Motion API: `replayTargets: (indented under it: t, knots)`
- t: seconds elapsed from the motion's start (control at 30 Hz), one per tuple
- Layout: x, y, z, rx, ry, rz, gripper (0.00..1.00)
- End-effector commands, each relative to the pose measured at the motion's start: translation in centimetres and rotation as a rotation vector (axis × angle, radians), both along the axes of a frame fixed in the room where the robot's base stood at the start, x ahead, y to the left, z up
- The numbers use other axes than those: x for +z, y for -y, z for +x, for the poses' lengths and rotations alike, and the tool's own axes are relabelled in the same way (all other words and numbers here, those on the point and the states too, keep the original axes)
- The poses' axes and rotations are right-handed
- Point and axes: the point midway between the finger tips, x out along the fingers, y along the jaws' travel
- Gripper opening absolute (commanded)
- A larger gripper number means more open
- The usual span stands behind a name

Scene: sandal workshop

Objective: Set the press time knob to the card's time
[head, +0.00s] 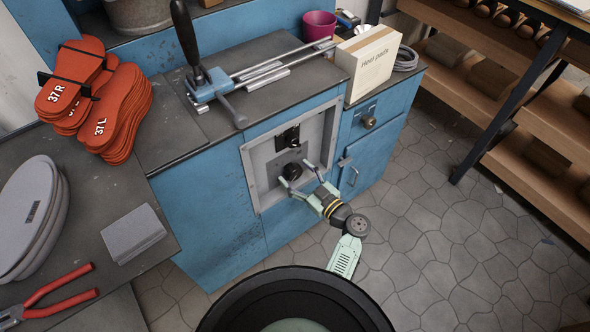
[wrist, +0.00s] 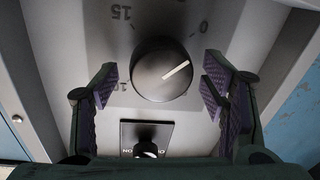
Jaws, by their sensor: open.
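The press time knob (wrist: 163,70) is round and black, with a white pointer line aimed to the upper right in the wrist view. Around it I read 15 at upper left, 0 at upper right and 10 at lower left. The pointer aims a little below the 0; my right finger may cover other marks. In the head view the knob (head: 291,171) sits low on the grey panel (head: 251,172). My gripper (wrist: 160,88) is open, one finger on each side of the knob, with gaps to it. I cannot make out a time card.
A black switch plate (wrist: 147,138) is beside the knob on the panel. The panel's raised frame surrounds it. A lever tool (head: 205,85) and a heel pads box (head: 368,62) stand on the bench above. A cabinet handle (head: 349,170) sticks out on the right.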

Motion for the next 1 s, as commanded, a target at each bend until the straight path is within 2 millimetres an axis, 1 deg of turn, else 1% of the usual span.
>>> replayTargets:
  t: [0.13,0.4,0.43,1.0]
  knots:
    - [-0.01,-0.62,0.66,0.000,-0.001,0.000,0.67]
    - [-0.09,-0.71,0.78,0.000,-0.001,0.000,0.67]
    - [-0.08,-0.70,0.77,-0.001,-0.001,0.000,0.66]
    - [-0.08,-0.69,0.74,0.000,-0.001,0.000,0.28]
